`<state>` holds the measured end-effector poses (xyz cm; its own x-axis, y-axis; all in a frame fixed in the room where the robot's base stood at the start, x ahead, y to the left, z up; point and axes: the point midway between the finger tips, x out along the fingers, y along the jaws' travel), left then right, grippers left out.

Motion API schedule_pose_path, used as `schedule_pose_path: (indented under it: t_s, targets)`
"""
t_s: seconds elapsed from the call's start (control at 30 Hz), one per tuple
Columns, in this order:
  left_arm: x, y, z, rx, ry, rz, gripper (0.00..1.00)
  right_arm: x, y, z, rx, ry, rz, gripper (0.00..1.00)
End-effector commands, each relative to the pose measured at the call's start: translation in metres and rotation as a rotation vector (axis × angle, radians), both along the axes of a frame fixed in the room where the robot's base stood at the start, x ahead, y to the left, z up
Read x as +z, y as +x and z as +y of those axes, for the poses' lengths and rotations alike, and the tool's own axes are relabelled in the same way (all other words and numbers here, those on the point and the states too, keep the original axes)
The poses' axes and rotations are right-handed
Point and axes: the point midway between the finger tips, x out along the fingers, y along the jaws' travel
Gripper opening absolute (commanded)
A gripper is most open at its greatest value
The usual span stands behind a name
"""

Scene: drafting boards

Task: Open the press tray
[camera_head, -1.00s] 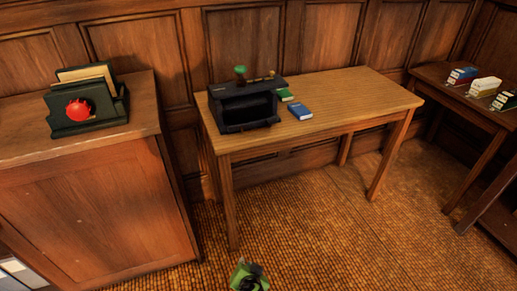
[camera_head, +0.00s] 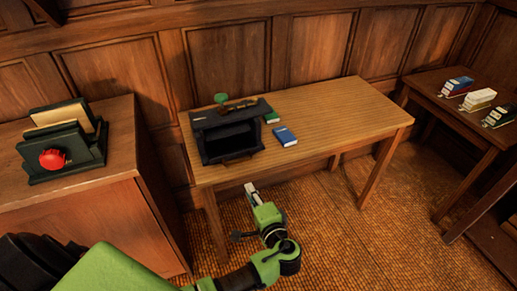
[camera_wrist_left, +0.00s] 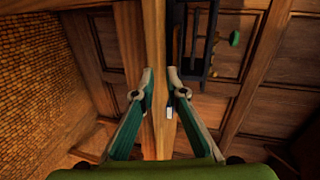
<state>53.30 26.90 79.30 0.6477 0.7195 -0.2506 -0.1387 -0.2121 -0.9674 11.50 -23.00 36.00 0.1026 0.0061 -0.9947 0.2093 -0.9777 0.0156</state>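The black press (camera_head: 208,117) stands at the left end of the wooden table, with a green knob (camera_head: 221,98) on top. Its front, where the tray (camera_head: 232,145) is, looks dark; I cannot tell how far the tray is out. My left gripper (camera_head: 250,187) is in front of the table's near edge, below the press and apart from it. In the left wrist view its two fingers (camera_wrist_left: 161,76) are parted with nothing between them. The press's dark side (camera_wrist_left: 195,50) shows just beyond the right finger. My right gripper is in neither view.
A green book (camera_head: 271,117) and a blue book (camera_head: 285,136) lie right of the press on the table (camera_head: 340,110). A cabinet (camera_head: 75,215) at left bears a file holder with a red button (camera_head: 52,159). A side table at right holds small boxes (camera_head: 479,99).

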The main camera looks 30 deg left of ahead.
Motion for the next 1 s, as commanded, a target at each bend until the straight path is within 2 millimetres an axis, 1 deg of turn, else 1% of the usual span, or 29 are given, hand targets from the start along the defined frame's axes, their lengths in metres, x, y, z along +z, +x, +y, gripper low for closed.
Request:
schedule_pose_path:
  t_s: [0.03,0.1,0.23,0.37,0.8,1.0]
  targets:
    - [0.013,-0.001,0.003,0.006,0.022,-0.001,0.12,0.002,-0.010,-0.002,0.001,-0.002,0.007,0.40]
    - [0.020,-0.002,0.005,0.012,0.040,0.000,0.12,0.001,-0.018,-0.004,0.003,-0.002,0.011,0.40]
    - [0.024,-0.001,0.010,0.019,0.058,0.000,0.12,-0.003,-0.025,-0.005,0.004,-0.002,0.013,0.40]
    - [0.020,0.008,0.019,0.019,0.060,-0.002,0.12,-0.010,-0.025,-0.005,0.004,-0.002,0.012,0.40]
    - [-0.001,0.065,0.086,0.019,0.060,-0.003,0.12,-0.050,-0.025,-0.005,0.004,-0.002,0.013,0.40]
    - [-0.005,0.081,0.104,0.017,0.058,0.000,0.12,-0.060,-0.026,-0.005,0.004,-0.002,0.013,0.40]
